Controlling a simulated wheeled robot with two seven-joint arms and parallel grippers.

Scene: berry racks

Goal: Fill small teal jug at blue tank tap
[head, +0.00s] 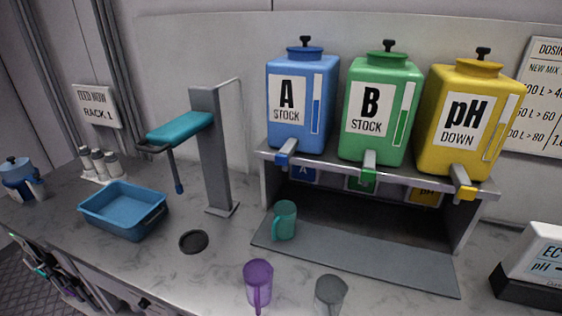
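A small teal jug (286,219) stands upright on the grey drip tray, below the blue tank's tap. The blue tank (284,133), labelled "A STOCK", sits on the raised shelf at the left end of the row. Its blue tap (283,158) sticks out over the shelf's front edge. I cannot see any stream from the tap or what is inside the jug. Neither of my grippers shows in the head view.
A green tank (375,151) and a yellow tank (455,163) share the shelf. A purple jug (259,280) and a grey jug (331,290) stand in front of the tray (370,267). A blue basin (112,227) and a grey post (212,150) are at left.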

